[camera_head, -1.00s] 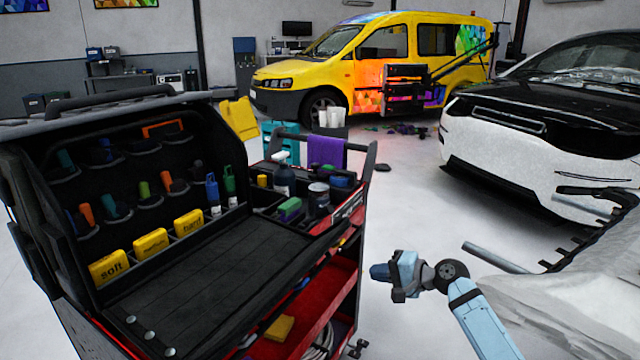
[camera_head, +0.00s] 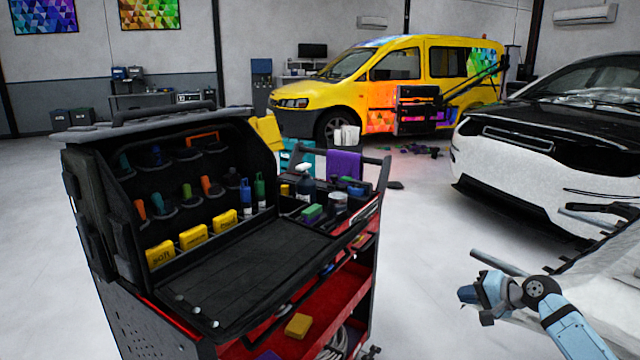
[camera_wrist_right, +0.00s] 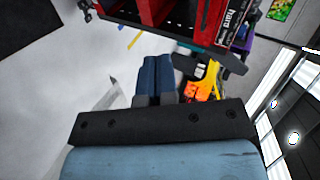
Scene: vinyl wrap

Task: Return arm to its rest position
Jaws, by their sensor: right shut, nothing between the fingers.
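My right gripper (camera_head: 468,294) is at the lower right of the head view, at the end of my light blue arm. It points left and is held over open floor, clear of the tool cart (camera_head: 330,305). In the right wrist view, its two dark blue fingers (camera_wrist_right: 157,78) are together with nothing between them. The cart's red body (camera_wrist_right: 165,15) shows upside down at the top of that view. My left gripper is not in either view.
Yellow blocks (camera_head: 193,237), bottles and tools fill the cart. A covered roll rack (camera_head: 600,265) stands close to my right arm. A black and white car (camera_head: 530,150) and a yellow van (camera_head: 360,85) stand behind. The floor between is mostly free.

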